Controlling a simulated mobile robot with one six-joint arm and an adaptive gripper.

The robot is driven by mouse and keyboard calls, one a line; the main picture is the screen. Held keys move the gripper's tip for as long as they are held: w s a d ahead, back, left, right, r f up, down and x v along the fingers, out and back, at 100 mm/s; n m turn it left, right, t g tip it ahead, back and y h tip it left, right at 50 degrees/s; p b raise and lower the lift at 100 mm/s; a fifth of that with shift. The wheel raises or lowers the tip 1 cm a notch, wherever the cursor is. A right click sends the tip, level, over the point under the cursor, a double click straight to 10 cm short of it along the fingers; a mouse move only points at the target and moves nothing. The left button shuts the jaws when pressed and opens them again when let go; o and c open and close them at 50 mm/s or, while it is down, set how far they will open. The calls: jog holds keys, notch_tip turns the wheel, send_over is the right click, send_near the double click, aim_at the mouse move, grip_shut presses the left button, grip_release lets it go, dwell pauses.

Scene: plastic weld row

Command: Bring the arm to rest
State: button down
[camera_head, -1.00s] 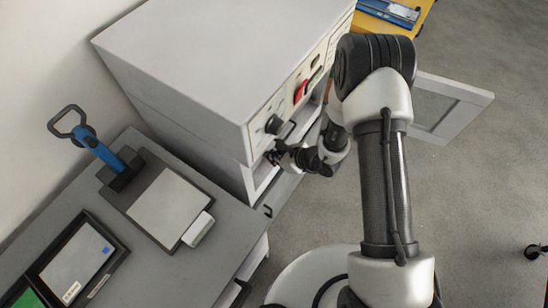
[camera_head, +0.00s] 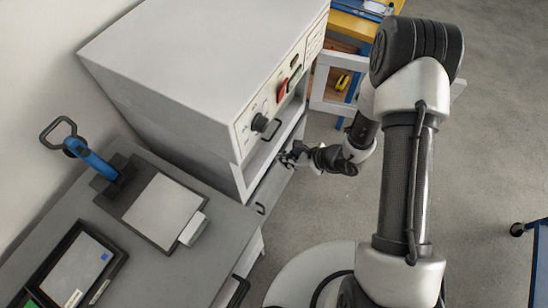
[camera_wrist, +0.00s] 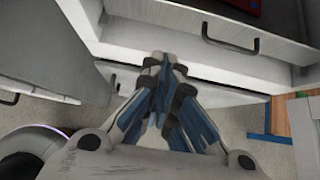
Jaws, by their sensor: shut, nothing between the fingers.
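My gripper (camera_head: 290,158) is at the front of the large grey machine (camera_head: 205,65) in the head view, close to its lower front edge. In the wrist view my gripper (camera_wrist: 166,68) has its fingers together with nothing between them. It points at the cabinet front below a drawer with a dark handle (camera_wrist: 230,40). I cannot tell whether the fingertips touch the front. My arm rises on the right of the head view and bends down toward the machine.
A grey bench (camera_head: 160,268) at left carries a blue-handled press (camera_head: 92,160) and a dark tray (camera_head: 75,268). The floor at right is mostly clear.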

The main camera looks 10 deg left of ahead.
jog(key=shift+v, duration=1.25)
jog(key=s+r+n+g, duration=0.1)
jog(key=s+r+n, duration=0.35)
jog(key=r, duration=0.75)
jog(key=s+r+n+g, duration=0.1)
jog(key=s+r+n, duration=0.1)
jog(key=r+n, duration=0.85)
jog(key=s+d+r+n+t+h, duration=0.1)
jog(key=s+d+r+n+h, duration=0.2)
jog(key=s+d+r, duration=0.3)
jog(key=s+d+r+n+t+h, duration=0.2)
jog(key=s+d+r+n+h, duration=0.2)
jog(key=d, duration=0.6)
notch_tip(320, 180, up, 3)
jog(key=shift+s+d+r+t+h, duration=0.2)
jog(key=shift+s+t+h, duration=0.1)
jog(key=shift+s+h, duration=0.55)
